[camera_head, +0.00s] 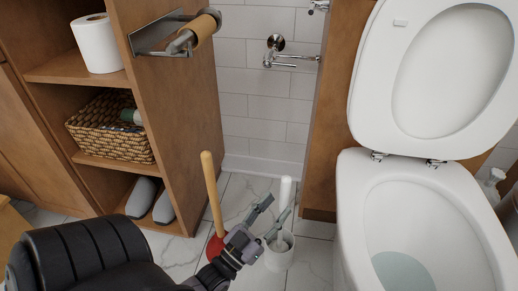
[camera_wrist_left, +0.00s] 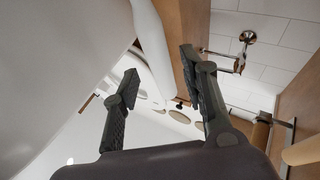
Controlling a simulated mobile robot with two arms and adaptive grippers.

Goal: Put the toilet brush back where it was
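The white toilet brush (camera_head: 285,190) stands upright, its handle rising above a white round holder (camera_head: 277,262) on the floor between the wooden shelf unit and the toilet. Its lower end appears to be inside the holder, partly hidden by my gripper. My left gripper (camera_head: 272,210) is open, just in front of the handle, above the holder's rim. In the left wrist view, a white shaft, apparently the brush handle (camera_wrist_left: 153,45), shows beyond and between the two spread fingers (camera_wrist_left: 160,80). I see no finger contact. My right gripper is not in view.
A plunger with a wooden handle (camera_head: 212,190) and red cup stands just left of the holder. The toilet (camera_head: 352,215), lid up, is close on the right. The shelf unit (camera_head: 180,110) bounds the left. Some tiled floor (camera_head: 240,190) is bare behind.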

